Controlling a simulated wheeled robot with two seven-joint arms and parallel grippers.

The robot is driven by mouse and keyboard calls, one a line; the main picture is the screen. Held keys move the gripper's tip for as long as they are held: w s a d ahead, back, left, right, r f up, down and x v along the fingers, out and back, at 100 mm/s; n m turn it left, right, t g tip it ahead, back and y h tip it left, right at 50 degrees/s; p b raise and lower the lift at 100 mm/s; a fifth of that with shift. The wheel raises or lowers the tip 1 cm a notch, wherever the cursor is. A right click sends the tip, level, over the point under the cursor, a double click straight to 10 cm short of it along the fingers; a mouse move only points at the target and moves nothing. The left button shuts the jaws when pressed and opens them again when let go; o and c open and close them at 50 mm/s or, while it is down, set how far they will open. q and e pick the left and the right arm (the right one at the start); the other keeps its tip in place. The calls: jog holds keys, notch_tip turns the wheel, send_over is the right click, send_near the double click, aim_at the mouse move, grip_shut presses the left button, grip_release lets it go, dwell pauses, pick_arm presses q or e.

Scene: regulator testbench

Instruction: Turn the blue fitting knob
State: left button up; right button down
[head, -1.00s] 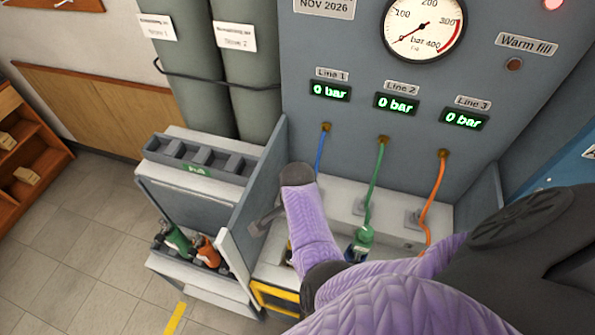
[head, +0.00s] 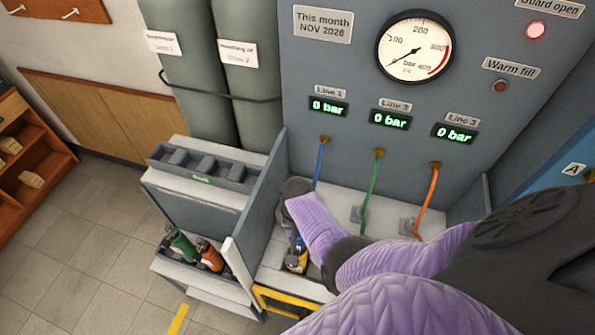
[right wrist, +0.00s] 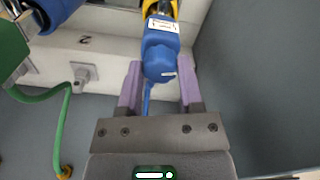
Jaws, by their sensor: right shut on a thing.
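The blue fitting knob (right wrist: 160,60) sits between the two purple fingers of my right gripper (right wrist: 161,76) in the right wrist view. The fingers close on it from both sides. The knob is on a blue body with a white label and a yellow part behind it. A blue hose (right wrist: 147,98) runs from the knob toward the gripper's palm. In the head view my right arm reaches in from the right and hides most of the fitting; the blue hose of Line 1 (head: 320,163) shows above it. My left gripper is not in view.
The grey panel has a pressure gauge (head: 414,46) and three displays reading 0 bar. A green hose (head: 372,185) and an orange hose (head: 428,203) hang right of the arm. A grey upright divider (head: 262,200) stands close left. Green and orange bottles (head: 183,246) stand on the lower left shelf.

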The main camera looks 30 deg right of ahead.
jog(key=n, duration=0.3)
jog(key=shift+n+p, duration=0.4)
jog(key=n, duration=0.7)
jog(key=shift+p, duration=0.35)
jog(key=shift+n, duration=1.6)
jog(key=shift+c, duration=1.2)
grip_release()
